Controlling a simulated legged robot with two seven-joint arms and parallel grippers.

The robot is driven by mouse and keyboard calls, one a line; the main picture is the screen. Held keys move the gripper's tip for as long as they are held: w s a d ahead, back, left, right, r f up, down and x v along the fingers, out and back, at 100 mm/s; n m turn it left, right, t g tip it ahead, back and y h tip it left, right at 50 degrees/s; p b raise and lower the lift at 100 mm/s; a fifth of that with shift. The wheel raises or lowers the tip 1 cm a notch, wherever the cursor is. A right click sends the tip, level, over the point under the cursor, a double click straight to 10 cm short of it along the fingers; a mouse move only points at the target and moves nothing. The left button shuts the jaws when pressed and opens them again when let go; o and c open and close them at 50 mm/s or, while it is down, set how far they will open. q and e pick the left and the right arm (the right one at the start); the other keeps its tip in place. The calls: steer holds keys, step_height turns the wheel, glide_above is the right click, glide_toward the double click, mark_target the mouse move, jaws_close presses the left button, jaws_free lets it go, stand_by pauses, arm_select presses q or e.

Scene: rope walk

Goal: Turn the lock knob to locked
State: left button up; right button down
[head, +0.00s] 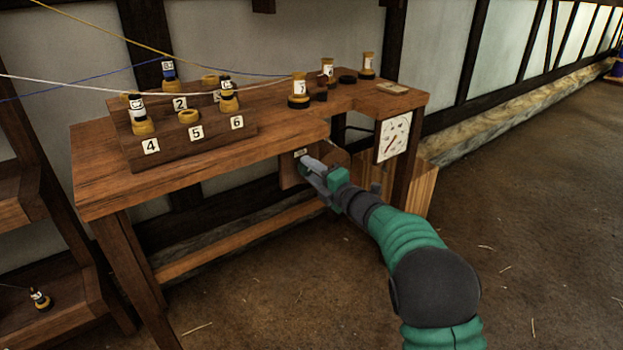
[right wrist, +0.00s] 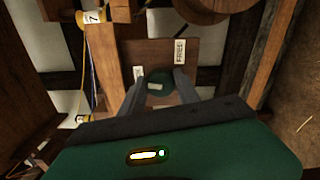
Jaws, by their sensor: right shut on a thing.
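In the right wrist view, the lock knob (right wrist: 158,76) is a round dark green knob on a wooden plate (right wrist: 150,53). A white label reading FREE (right wrist: 180,51) is on the plate, up and right of the knob. A second small label (right wrist: 139,73) is left of the knob and cannot be read. My right gripper (right wrist: 160,88) is shut on the knob, one finger on each side. In the head view my right gripper (head: 312,172) reaches the plate (head: 288,170) under the bench and hides the knob. My left gripper is not in view.
The wooden bench (head: 120,184) carries a numbered rack (head: 190,152) with several spools. A white dial (head: 393,138) hangs at the bench's right end. Strings cross at upper left. The floor at right is clear.

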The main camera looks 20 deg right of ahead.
steer(key=shift+s+a+f+n+b, duration=0.1)
steer(key=shift+f+n+b, duration=0.15)
steer(key=shift+n, duration=0.2)
steer(key=shift+a+f+n+b, duration=0.15)
steer(key=shift+n+b, duration=0.15)
steer(key=shift+n, duration=0.15)
steer(key=c, duration=1)
jaws_free()
steer(key=shift+o, duration=0.4)
steer(key=shift+d+r, duration=0.1)
steer(key=shift+r, duration=0.05)
steer(key=shift+r, duration=0.1)
